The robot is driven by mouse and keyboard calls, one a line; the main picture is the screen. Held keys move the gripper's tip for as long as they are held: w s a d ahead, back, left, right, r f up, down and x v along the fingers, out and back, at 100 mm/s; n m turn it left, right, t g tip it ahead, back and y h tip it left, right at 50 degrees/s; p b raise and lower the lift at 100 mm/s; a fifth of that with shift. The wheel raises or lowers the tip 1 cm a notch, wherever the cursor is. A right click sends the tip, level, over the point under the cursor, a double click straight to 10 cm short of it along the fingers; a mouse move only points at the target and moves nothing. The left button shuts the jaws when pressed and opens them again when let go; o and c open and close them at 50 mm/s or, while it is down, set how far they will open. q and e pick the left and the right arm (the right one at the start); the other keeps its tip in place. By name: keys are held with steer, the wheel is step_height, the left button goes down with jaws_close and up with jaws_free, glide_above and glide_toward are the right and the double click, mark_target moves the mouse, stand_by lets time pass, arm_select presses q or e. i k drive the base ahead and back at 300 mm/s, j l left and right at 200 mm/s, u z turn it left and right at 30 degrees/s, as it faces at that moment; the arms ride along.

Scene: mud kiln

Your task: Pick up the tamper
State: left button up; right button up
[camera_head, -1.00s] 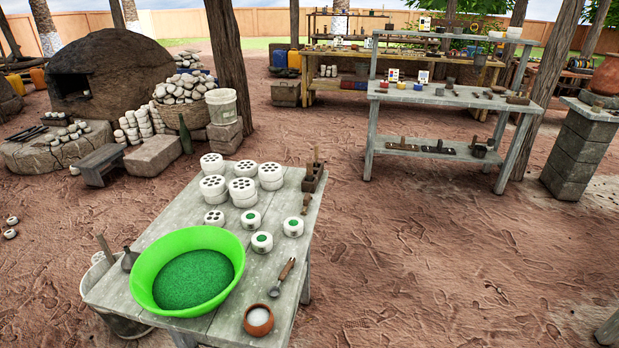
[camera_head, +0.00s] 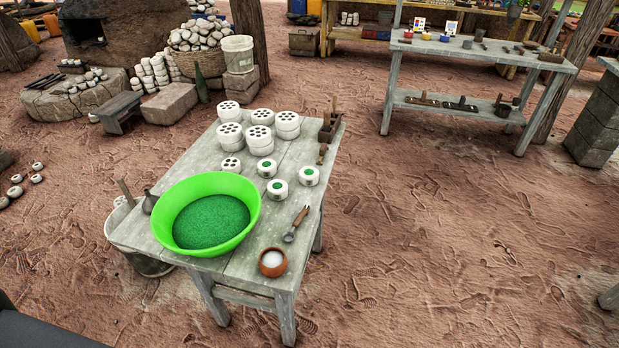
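A small brown wooden tool (camera_head: 323,153), which may be the tamper, is at the right edge of the grey wooden table (camera_head: 235,272); it is too small to be sure. A spoon-like tool (camera_head: 296,224) with a wooden handle lies closer to me on the same table. A wooden holder (camera_head: 330,127) with upright handles stands at the table's far right corner. Neither of my grippers is in view.
The table also bears a green bowl (camera_head: 164,221) of green grains, a small clay bowl (camera_head: 272,271) of white matter and several white moulds (camera_head: 260,138). A bucket (camera_head: 150,262) stands at its left. The ground to the right is clear up to a shelf table (camera_head: 470,59).

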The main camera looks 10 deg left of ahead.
mark_target(327, 113)
steer(key=i+l, duration=0.15)
steer(key=l, duration=0.2)
steer(key=i+l+u, duration=0.15)
steer(key=i+l, duration=0.2)
steer(key=l, duration=0.3)
steer(key=i+l+u, duration=0.15)
steer(key=l, duration=0.2)
steer(key=i+l+u, duration=0.15)
steer(key=i, duration=0.35)
steer(key=i+l+u, duration=0.15)
steer(key=i, duration=0.4)
